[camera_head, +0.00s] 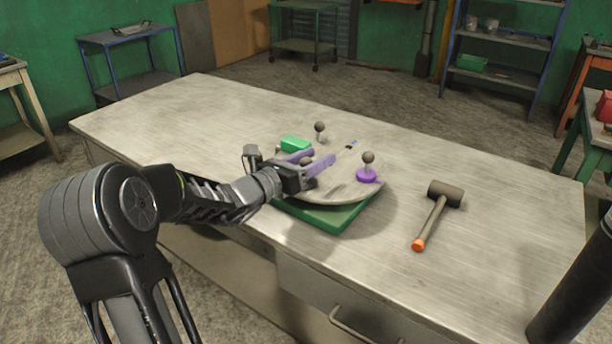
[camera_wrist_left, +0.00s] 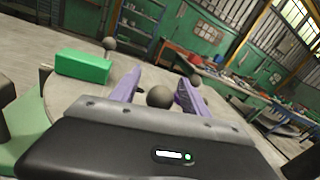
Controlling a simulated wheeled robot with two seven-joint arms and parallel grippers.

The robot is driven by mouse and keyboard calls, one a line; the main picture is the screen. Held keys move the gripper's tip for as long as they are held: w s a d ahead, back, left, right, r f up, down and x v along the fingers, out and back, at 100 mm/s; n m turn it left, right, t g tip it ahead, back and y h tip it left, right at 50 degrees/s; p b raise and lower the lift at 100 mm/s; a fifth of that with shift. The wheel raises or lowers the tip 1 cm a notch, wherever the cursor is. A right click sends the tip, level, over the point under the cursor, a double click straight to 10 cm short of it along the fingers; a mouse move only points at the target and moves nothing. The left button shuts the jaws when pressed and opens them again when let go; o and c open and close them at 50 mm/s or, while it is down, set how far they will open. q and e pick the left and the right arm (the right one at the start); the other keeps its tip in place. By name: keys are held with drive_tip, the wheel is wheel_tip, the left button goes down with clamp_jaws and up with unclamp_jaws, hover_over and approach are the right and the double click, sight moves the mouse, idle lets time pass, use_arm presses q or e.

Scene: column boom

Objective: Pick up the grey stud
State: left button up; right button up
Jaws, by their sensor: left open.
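Three studs with dark grey ball tops stand on a round grey plate (camera_head: 345,190). One stud (camera_head: 306,160) is between the lilac fingers of my left gripper (camera_head: 322,156); its ball shows in the left wrist view (camera_wrist_left: 160,96), and its base is hidden. Another stud (camera_head: 320,127) stands at the back of the plate, left of the fingers in the left wrist view (camera_wrist_left: 110,44). The third stud (camera_head: 368,158) has a purple base and stands at the right. My left gripper is open, with a finger on each side of the nearest ball. I cannot tell whether it touches.
The plate sits on a green base (camera_head: 325,215) on a metal workbench (camera_head: 200,115). A green block (camera_head: 296,144) lies behind the left gripper. A mallet (camera_head: 437,208) lies to the right. The bench's left side and far right are clear.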

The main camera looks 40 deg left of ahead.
use_arm(q)
clamp_jaws()
idle(0.6)
